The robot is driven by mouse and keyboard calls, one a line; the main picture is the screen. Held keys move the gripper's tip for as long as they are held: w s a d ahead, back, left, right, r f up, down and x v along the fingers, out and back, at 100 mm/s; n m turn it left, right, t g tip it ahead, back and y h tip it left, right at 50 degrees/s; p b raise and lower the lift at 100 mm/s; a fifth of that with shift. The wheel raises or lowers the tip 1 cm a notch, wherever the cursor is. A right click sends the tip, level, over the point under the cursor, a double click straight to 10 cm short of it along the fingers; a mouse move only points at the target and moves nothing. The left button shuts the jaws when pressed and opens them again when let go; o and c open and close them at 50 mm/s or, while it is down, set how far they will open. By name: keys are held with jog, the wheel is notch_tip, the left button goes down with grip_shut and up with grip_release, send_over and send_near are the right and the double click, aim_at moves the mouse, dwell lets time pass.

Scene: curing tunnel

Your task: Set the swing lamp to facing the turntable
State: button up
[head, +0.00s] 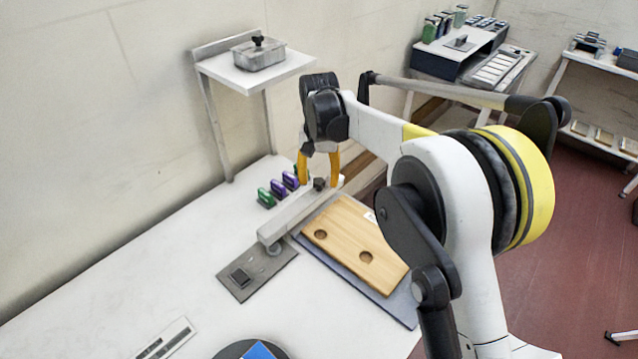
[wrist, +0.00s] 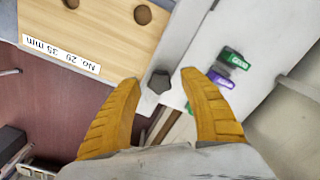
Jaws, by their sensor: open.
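The swing lamp is a long pale arm (head: 292,218) pivoted on a flat grey base plate (head: 244,278). Its far end points to the back right, and a dark knob (head: 320,184) stands there. The lamp arm (wrist: 188,38) and knob (wrist: 159,82) also show in the wrist view. My gripper (head: 319,180) is open above the lamp's far end, its yellow fingers on either side of the knob. In the wrist view the fingertips (wrist: 160,76) flank the knob with gaps. The turntable, a dark disc (head: 231,349) with a blue item on it, is cut off at the bottom edge.
A wooden board with holes (head: 350,240) lies on a grey mat beside the lamp. Green and purple clips (head: 278,189) stand left of the lamp's far end. A raised shelf (head: 230,72) holds a lidded metal box (head: 258,56). The left table top is mostly clear.

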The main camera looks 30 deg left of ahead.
jog(key=shift+f, duration=0.25)
grip_shut()
jog(key=shift+d, duration=0.1)
